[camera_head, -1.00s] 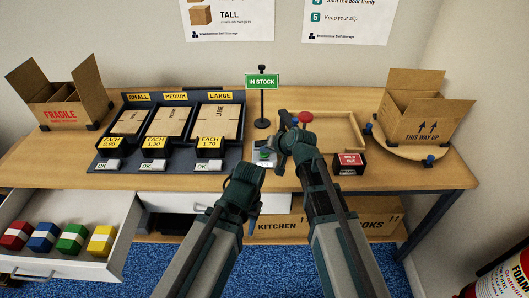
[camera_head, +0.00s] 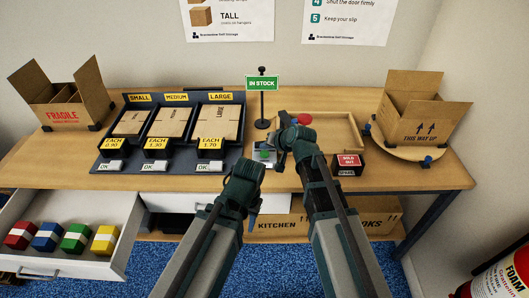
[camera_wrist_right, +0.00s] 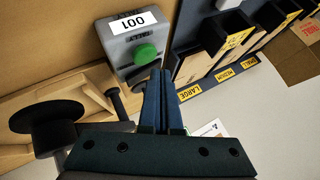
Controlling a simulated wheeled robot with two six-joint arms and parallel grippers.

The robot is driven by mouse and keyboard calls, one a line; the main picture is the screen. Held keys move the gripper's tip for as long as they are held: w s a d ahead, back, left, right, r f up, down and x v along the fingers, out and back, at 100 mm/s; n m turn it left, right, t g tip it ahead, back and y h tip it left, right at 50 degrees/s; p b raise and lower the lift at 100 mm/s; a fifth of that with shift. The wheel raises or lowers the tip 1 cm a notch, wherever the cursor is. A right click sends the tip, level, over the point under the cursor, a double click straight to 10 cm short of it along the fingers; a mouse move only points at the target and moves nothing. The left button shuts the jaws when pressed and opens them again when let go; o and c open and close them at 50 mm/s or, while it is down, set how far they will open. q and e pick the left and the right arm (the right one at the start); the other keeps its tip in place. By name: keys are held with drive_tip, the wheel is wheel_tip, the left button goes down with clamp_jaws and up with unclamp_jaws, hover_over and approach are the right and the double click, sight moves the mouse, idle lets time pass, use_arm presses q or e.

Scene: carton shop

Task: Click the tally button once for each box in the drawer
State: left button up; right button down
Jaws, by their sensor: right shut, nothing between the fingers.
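The tally counter (camera_wrist_right: 133,42) is a grey box with a green button (camera_wrist_right: 146,54); its label shows two zeros and a one, upside down in the wrist view. In the head view the green button (camera_head: 265,155) is partly by my right gripper (camera_head: 276,158). In the wrist view the right gripper's blue fingers (camera_wrist_right: 160,78) are shut and empty, their tips close beside the button; contact cannot be told. The open drawer (camera_head: 75,262) at lower left holds a red box (camera_head: 20,236), a blue box (camera_head: 47,237), a green box (camera_head: 76,238) and a yellow box (camera_head: 105,240). My left gripper (camera_head: 250,218) hangs before the table edge, its opening unclear.
A price display (camera_head: 172,93) with small, medium and large cartons stands left of the counter. An IN STOCK sign (camera_head: 262,83) stands behind it. A wooden tray (camera_head: 345,118), a red button (camera_head: 303,119) and a SOLD OUT block (camera_head: 348,163) are to the right.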

sight(266, 155)
drive_tip(key=shift+r+p, duration=2.2)
drive_tip(key=shift+r, duration=0.25)
use_arm(q)
wheel_tip(266, 155, up, 5)
drive_tip(key=shift+f, duration=0.15)
use_arm(e)
drive_tip(key=shift+f, duration=0.1)
use_arm(q)
drive_tip(key=shift+c, duration=0.2)
clamp_jaws()
